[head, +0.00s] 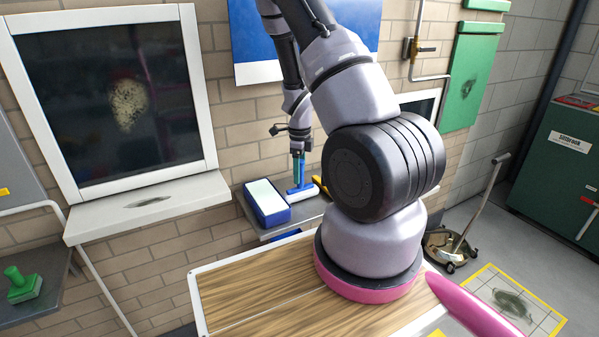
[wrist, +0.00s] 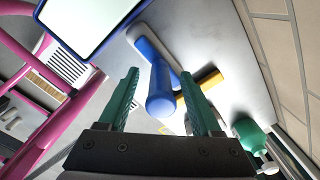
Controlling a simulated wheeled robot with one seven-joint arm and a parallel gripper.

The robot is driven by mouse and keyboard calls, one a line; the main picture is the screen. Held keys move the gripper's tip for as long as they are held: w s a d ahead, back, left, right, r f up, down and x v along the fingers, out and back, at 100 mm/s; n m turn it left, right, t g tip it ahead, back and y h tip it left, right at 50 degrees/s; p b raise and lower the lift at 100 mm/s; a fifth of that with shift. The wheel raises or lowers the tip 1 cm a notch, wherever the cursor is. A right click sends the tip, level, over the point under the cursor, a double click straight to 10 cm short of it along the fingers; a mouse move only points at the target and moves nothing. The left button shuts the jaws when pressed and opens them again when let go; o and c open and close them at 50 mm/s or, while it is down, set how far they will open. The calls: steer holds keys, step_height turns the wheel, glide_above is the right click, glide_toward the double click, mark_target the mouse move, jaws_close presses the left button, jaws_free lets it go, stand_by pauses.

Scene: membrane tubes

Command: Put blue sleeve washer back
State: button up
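The blue sleeve washer (head: 301,190) has a blue handle and a pale sleeve bar. It is on the grey shelf below the wall, with its handle standing up. In the wrist view its blue handle (wrist: 159,90) points toward the camera between my green fingers. My gripper (head: 298,163) is above the washer, pointing down. In the wrist view my gripper (wrist: 160,82) is open, with visible gaps between the fingers and the handle. The lower part of the washer is partly hidden behind the handle.
A blue box with a white top (head: 267,201) stands left of the washer. A yellow and black tool (head: 320,186) lies close on its right. The brick wall (head: 240,150) is behind the shelf. A framed dark window (head: 110,100) is on the left.

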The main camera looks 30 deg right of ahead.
steer(key=shift+r, duration=0.15)
step_height(320, 180, up, 12)
steer(key=shift+f, duration=0.1)
stand_by(0.4)
stand_by(0.4)
